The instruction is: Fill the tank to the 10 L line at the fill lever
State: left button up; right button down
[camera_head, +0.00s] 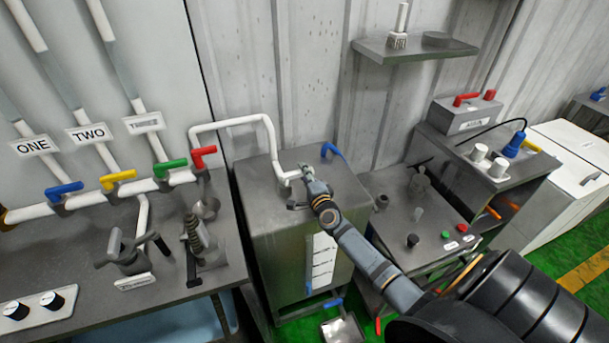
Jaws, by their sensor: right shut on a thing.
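The tank (275,240) is a grey metal box in the middle of the view. A pale strip gauge (321,262) with dark marks is on its front; the liquid level and the 10 L line are too small to read. A white pipe (271,135) comes down to the tank's top. My right gripper (305,172) is at the tank's top beside the pipe's end, shut on what seems to be the fill lever, which the jaws mostly hide. A blue handle (333,151) sits at the tank's back right corner. My left gripper is not in view.
At left, a bench carries a manifold with blue (64,190), yellow (118,178), green (170,165) and red (203,156) handles. At right are a bench with buttons (445,235) and a grey box (468,113). A blue-handled valve (333,303) is low before the tank.

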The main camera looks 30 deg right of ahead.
jog(key=c, duration=1.2)
grip_release()
jog(key=v, duration=1.2)
